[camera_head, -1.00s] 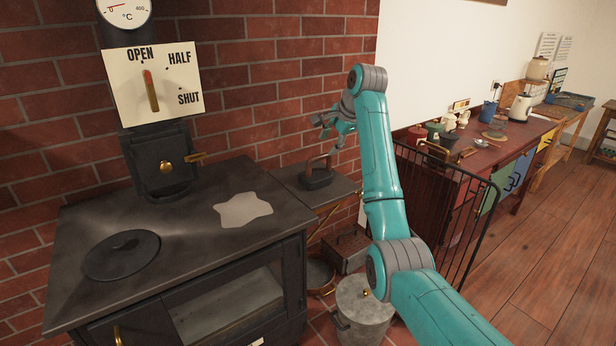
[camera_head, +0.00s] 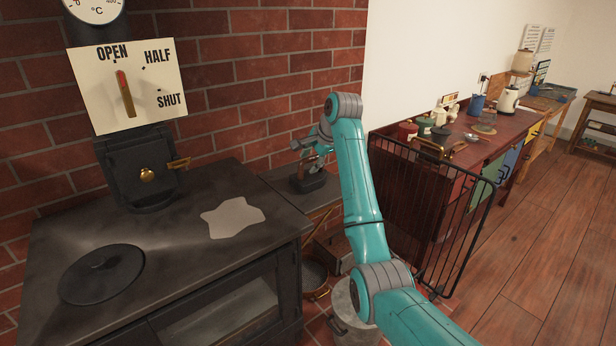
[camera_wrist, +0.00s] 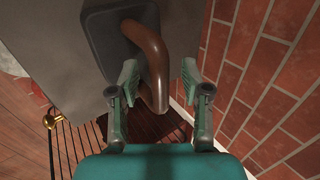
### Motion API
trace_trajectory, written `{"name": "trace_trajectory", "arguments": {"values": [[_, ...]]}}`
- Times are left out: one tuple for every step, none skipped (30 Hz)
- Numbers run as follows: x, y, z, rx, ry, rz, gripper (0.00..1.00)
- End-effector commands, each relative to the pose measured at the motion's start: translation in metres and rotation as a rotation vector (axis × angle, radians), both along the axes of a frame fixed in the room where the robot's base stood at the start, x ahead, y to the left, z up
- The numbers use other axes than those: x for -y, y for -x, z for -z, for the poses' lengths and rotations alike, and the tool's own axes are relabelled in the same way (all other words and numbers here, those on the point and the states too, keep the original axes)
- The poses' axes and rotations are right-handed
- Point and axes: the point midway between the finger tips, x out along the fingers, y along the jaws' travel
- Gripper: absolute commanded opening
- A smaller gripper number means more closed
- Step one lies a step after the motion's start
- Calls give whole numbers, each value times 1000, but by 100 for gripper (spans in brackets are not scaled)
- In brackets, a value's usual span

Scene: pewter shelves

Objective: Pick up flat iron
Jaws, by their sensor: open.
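The flat iron (camera_head: 308,181) stands on a small dark side shelf (camera_head: 324,195) between the stove and my arm. It has a dark flat base and a brown arched handle, which my gripper partly hides in the head view. In the wrist view the iron's handle (camera_wrist: 150,58) reaches down between the two fingers, and its dark base shows at the top. My gripper (camera_wrist: 160,78) is open, with a finger on each side of the handle. There are gaps between the fingers and the handle. In the head view my gripper (camera_head: 306,150) is at the iron's handle.
A black stove (camera_head: 160,230) with a round lid and a pale patch on top stands left of the shelf. A brick wall (camera_head: 270,75) is close behind. A black wire guard (camera_head: 440,215) stands to the right, before a long counter. A grey lidded bin (camera_head: 347,318) is below.

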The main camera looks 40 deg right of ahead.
Motion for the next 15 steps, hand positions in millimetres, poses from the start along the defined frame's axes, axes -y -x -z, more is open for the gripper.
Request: {"name": "trace_trajectory", "arguments": {"values": [[0,0,0,0,0,0,45],[0,0,0,0,0,0,38],[0,0,0,0,0,0,28],[0,0,0,0,0,0,20],[0,0,0,0,0,0,13],[0,0,0,0,0,0,3],[0,0,0,0,0,0,0],[0,0,0,0,0,0,0],[0,0,0,0,0,0,0],[0,0,0,0,0,0,0],[0,0,0,0,0,0,0],[0,0,0,0,0,0,0],[0,0,0,0,0,0,0],[0,-1,-4,6,2,0,0],[0,-1,-4,6,2,0,0]]}}
